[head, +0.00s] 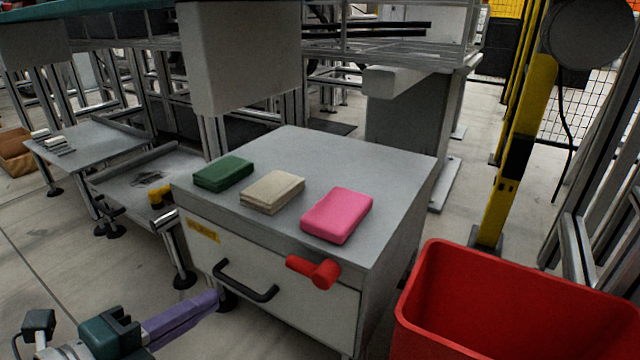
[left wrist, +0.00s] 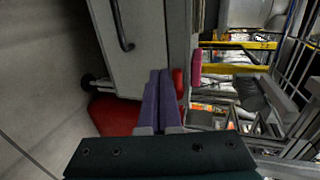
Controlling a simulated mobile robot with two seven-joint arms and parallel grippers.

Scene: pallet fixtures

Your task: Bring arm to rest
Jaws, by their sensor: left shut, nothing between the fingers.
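My left gripper (head: 212,300) is at the lower left of the head view, low in front of the grey cabinet (head: 330,150). Its purple fingers are together with nothing between them. In the left wrist view the closed fingers (left wrist: 160,74) point toward the cabinet front, apart from the black handle (left wrist: 122,28). My right gripper is in neither view.
On the cabinet top lie a green block (head: 223,173), a beige block (head: 272,191) and a pink block (head: 337,215). A red knob (head: 315,271) sticks out from its front. A red bin (head: 520,290) stands at the right. Open floor (head: 60,260) lies left.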

